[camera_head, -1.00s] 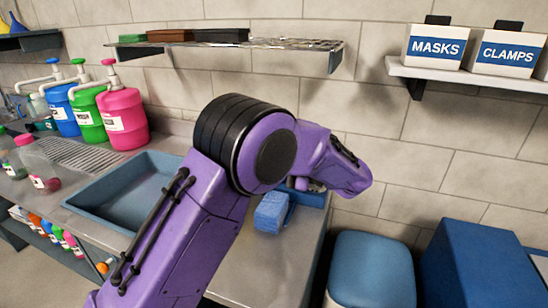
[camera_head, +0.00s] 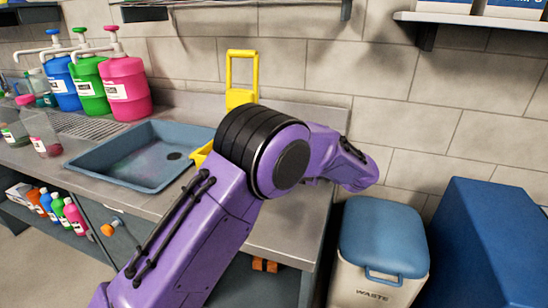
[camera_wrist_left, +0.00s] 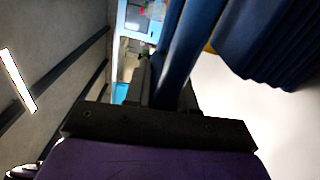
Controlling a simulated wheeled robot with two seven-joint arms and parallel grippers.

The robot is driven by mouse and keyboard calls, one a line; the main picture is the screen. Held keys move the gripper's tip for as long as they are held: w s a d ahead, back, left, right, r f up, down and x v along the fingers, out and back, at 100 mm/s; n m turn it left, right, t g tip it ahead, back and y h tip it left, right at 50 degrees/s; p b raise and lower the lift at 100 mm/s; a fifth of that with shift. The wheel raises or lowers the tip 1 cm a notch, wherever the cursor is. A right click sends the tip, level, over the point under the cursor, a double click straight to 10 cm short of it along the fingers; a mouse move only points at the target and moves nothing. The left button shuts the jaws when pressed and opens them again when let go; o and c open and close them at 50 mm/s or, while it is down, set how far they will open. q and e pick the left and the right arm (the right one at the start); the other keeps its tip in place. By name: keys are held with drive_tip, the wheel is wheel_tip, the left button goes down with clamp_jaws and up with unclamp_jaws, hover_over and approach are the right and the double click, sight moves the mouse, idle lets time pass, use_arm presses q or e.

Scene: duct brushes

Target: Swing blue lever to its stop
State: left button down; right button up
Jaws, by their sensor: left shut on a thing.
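In the wrist view my left gripper (camera_wrist_left: 150,95) shows as a dark bar with its fingers mostly in shadow. It is shut on a long blue bar (camera_wrist_left: 185,50) that runs up from it; I cannot tell for sure that this is the blue lever. A ribbed blue thing (camera_wrist_left: 262,50) with a bit of yellow is beside the bar on the right. In the head view my purple left arm crosses the middle and hides its own gripper and whatever it holds. No blue lever can be made out there. My right gripper is not in view.
A blue sink basin (camera_head: 135,158) is set in the grey counter (camera_head: 285,225), left of my arm. A yellow frame (camera_head: 241,78) stands behind the arm by the wall. Pump jugs (camera_head: 122,88) stand at the left. A waste bin (camera_head: 375,240) and a blue box (camera_head: 480,240) are at the right.

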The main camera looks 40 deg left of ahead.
use_arm(q)
drive_tip(key=shift+f, duration=0.25)
drive_tip(key=c, duration=1.2)
unclamp_jaws()
drive_tip(key=shift+o, duration=1.4)
drive_tip(key=shift+w, duration=0.1)
drive_tip(key=v, duration=1)
drive_tip(key=shift+d, duration=0.25)
drive_tip(key=shift+f, duration=0.1)
